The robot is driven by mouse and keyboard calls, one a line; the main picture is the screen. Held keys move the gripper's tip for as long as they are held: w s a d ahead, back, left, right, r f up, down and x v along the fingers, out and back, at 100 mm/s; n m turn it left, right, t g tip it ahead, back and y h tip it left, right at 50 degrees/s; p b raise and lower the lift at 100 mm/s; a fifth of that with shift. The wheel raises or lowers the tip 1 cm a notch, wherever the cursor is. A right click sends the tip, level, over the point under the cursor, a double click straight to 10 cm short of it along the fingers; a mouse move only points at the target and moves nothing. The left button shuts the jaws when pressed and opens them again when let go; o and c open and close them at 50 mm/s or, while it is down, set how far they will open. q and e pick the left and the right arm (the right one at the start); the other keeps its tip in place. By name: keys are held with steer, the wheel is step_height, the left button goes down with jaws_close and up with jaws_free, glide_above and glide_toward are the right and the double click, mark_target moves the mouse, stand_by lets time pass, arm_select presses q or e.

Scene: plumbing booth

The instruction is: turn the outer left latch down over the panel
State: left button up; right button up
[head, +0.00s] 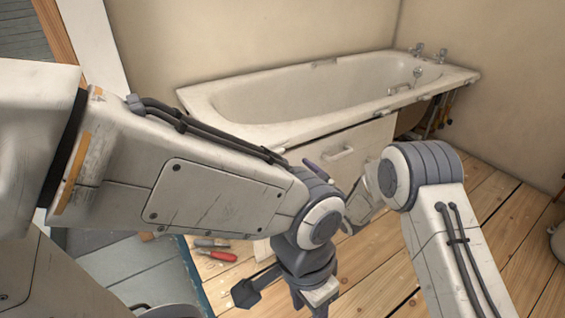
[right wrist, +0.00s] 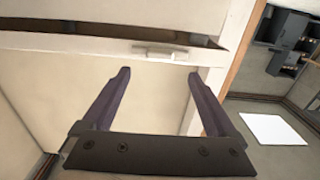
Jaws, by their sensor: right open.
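The white bath panel (head: 348,150) closes the front of the tub and has a pale bar handle (head: 340,153). A small pale piece (head: 280,143) under the tub rim at its left end may be the outer left latch; its angle is too small to read. My right gripper (head: 318,168) is in front of the panel, partly hidden by my left arm. In the right wrist view its two purple fingers (right wrist: 159,73) are apart with nothing between them. A pale bar-like piece (right wrist: 160,50) lies just beyond the tips, apart from them.
The white bathtub (head: 230,120) stands against the wall, with taps (head: 417,50) at the far right. Its right front end is open, showing pipes (head: 440,112). A red-handled tool (head: 220,255) lies on the floor.

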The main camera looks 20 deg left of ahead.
mark_target(279, 154)
steer(key=b+x, duration=0.2)
steer(key=x, duration=0.5)
steer(key=shift+a+f+b, duration=0.1)
steer(key=shift+b, duration=0.2)
steer(key=shift+w+a, duration=0.35)
steer(key=shift+a, duration=0.1)
steer(key=c, duration=1.4)
steer(key=shift+o, duration=0.2)
